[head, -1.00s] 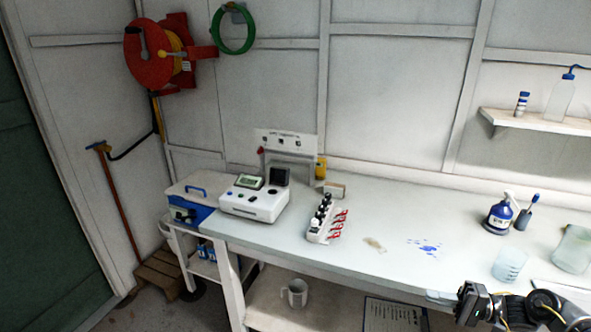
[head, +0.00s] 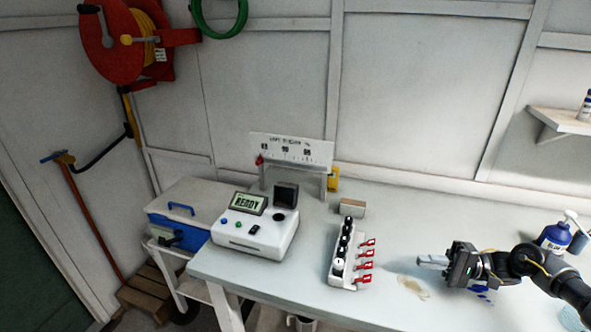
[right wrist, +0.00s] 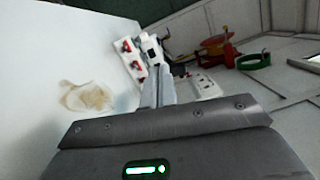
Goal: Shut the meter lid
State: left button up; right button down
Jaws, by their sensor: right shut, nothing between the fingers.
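The white meter (head: 256,230) stands on the bench left of the middle in the head view, its screen reading READY. Its small dark lid (head: 286,195) is raised at the back right, beside a dark round opening. The meter also shows small in the right wrist view (right wrist: 206,86), beyond my fingertips. My right gripper (head: 422,262) is shut and empty above the bench, well to the right of the meter, its fingers pointing left. In the right wrist view its closed fingers (right wrist: 158,88) extend toward the rack. My left gripper is not in view.
A white rack (head: 347,262) with black-capped vials and red clips stands between my right gripper and the meter. A blue box (head: 178,232) is left of the meter. A small carton (head: 351,208) and a sign stand (head: 291,150) are behind.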

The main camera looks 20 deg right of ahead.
aim_at(286, 195)
jog(key=i, duration=1)
